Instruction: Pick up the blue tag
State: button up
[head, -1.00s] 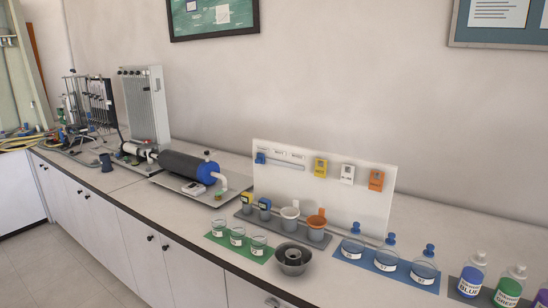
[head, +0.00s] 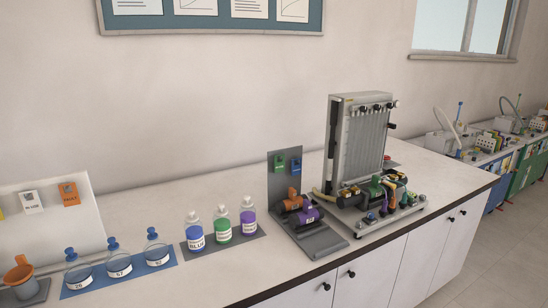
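A small blue tag (head: 296,166) hangs near the top of a dark grey upright panel (head: 275,188) on the counter, right of centre. A green tag (head: 280,161) hangs beside it on the left. An orange and a purple fitting (head: 308,214) sit on the grey base below the tags. My gripper is not in view, so its state and its distance from the tag do not show.
A white board with an orange tag (head: 69,194) and a white tag (head: 31,202) stands at the left. Flasks on a blue mat (head: 88,286) and bottles on a grey mat (head: 212,246) stand left of the panel. A tube manometer (head: 361,140) stands to its right.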

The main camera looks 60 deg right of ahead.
aim_at(296, 170)
jog(key=u, duration=1.6)
jog(key=k, duration=0.1)
jog(key=z, duration=2.85)
